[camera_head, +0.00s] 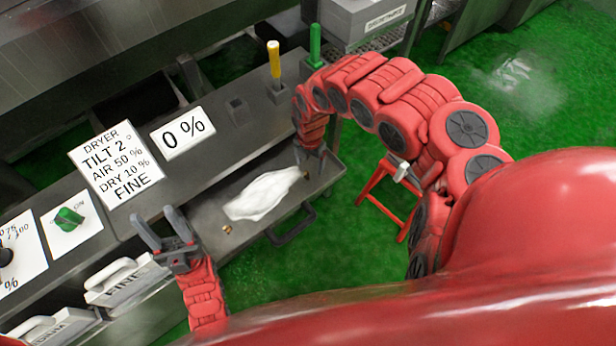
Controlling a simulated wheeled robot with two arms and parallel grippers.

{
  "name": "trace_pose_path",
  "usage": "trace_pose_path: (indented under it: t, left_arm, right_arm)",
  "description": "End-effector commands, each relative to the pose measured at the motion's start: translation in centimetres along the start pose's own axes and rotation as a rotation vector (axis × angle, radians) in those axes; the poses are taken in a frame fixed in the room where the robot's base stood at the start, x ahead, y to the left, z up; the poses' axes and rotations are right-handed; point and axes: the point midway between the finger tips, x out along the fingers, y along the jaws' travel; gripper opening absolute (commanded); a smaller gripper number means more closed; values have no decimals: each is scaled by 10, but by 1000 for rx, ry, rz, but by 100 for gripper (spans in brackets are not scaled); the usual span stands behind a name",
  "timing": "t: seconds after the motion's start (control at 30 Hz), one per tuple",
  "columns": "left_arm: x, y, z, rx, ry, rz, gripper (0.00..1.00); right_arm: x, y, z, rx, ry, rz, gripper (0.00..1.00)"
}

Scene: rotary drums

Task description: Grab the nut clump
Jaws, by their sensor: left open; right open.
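A small brown lump (227,229), which looks like a nut clump, lies on the metal tray (210,212) near its front edge. It is too small to make out in detail. My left gripper (158,218) is open and empty, left of the lump and apart from it. My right gripper (310,168) is open, pointing down over the tray's right end, beyond the white patch. A tiny brownish spot shows by its fingers; I cannot tell what it is.
A white crumpled patch (262,194) lies in the tray. A dark handle (291,226) sticks out in front. Behind are dryer signs (116,163), a yellow-handled lever (274,62) and a green one (315,45). A red stand (388,190) stands on the green floor.

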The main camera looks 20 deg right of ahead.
Motion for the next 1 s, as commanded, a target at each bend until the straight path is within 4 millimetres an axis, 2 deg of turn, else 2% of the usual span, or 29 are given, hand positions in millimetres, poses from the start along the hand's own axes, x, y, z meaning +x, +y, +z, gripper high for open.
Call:
trace_pose_path:
  t: [0.17,0.5,0.8,1.0]
  left_arm:
    - [-3,0,0,0,0,0,50]
    - [-7,0,1,0,0,0,50]
    - [-7,0,1,0,0,0,50]
    - [-7,0,1,0,0,0,50]
  right_arm:
    - [11,2,-1,-1,1,1,80]
    - [51,6,-3,0,2,2,80]
    - [54,5,-1,-1,-1,0,80]
    - [54,5,-1,-1,-1,0,44]
